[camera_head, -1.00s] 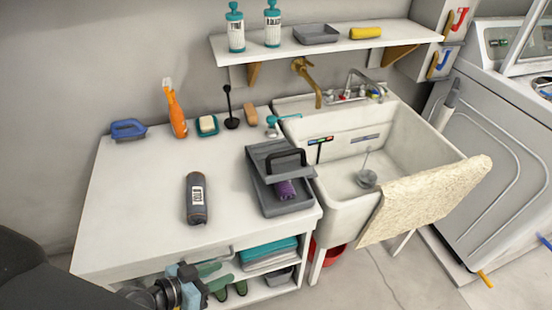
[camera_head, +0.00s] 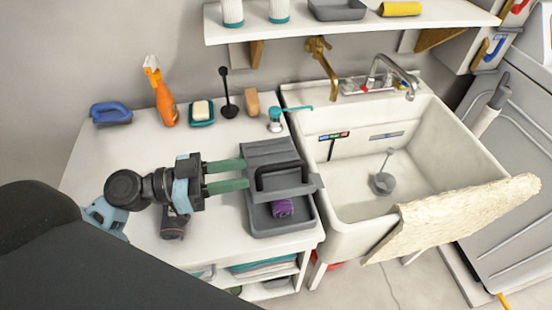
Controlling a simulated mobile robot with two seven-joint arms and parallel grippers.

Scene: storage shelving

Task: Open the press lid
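The grey press (camera_head: 256,225) stands on the white counter beside the sink. Its lid (camera_head: 285,180) is tilted up over the rear part, with a black arched handle (camera_head: 281,166) on top. A purple rolled item (camera_head: 282,208) shows in the open front of the tray. My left gripper (camera_head: 247,174) reaches in from the left with its two green fingers apart. Its tips are at the lid's left side, close to the handle, with nothing seen between them. I cannot tell whether they touch the lid. My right gripper is not in view.
A dark bottle (camera_head: 174,226) lies under my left arm. Along the back are an orange spray bottle (camera_head: 162,95), a soap dish (camera_head: 202,112), a black plunger-like tool (camera_head: 228,108) and a teal pump (camera_head: 276,123). The sink (camera_head: 352,200) is right; a shelf (camera_head: 350,26) hangs above.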

